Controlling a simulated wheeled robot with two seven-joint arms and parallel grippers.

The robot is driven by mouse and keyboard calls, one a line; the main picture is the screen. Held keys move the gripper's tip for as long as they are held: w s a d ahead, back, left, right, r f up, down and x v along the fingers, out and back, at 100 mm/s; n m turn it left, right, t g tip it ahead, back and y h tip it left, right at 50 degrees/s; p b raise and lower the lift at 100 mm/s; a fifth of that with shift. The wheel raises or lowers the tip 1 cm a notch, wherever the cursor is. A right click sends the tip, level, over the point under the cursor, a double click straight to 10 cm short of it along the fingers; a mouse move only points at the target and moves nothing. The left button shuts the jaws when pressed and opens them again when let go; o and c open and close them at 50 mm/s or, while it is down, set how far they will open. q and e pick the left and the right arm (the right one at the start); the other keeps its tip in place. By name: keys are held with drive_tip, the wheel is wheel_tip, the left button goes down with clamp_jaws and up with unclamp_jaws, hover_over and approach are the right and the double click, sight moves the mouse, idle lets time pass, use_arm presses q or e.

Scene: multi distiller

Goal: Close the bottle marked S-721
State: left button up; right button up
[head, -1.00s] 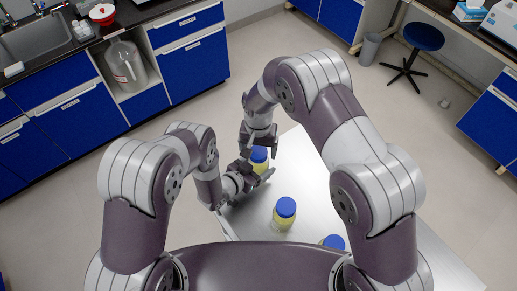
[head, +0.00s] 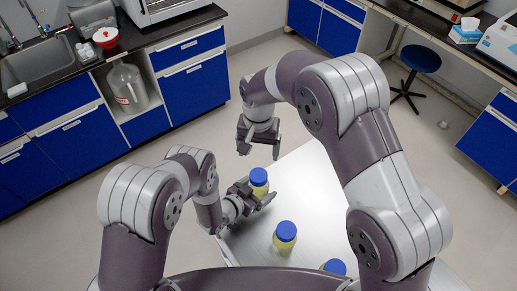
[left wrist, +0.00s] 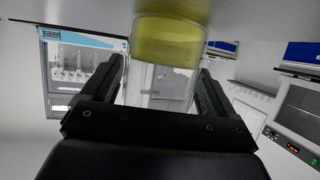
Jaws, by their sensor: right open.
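A clear bottle (head: 260,189) with yellow contents and a blue cap (head: 258,175) stands upright near the table's far left corner. My left gripper (head: 257,194) is around it, and in the left wrist view the bottle (left wrist: 168,45) sits between the two fingers, which appear to press on its sides. The cap rests on its top; I cannot tell how tight it is. Its label is too small to read. My right gripper (head: 259,150) is open and empty, beyond and above the cap, apart from it.
A second blue-capped bottle (head: 285,238) stands mid-table and a third (head: 334,267) near the front, partly hidden. The metal table (head: 310,190) is otherwise bare. Blue cabinets (head: 68,145) with a sink stand at the left; a blue stool (head: 421,61) is at the back right.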

use_arm(q)
drive_tip(key=shift+o, duration=0.3)
drive_tip(key=b+v, duration=0.1)
drive_tip(key=v, duration=1.1)
drive_tip(key=shift+s+a+r+b, duration=0.2)
drive_tip(key=shift+r+b, duration=0.05)
drive_tip(key=shift+b, duration=0.1)
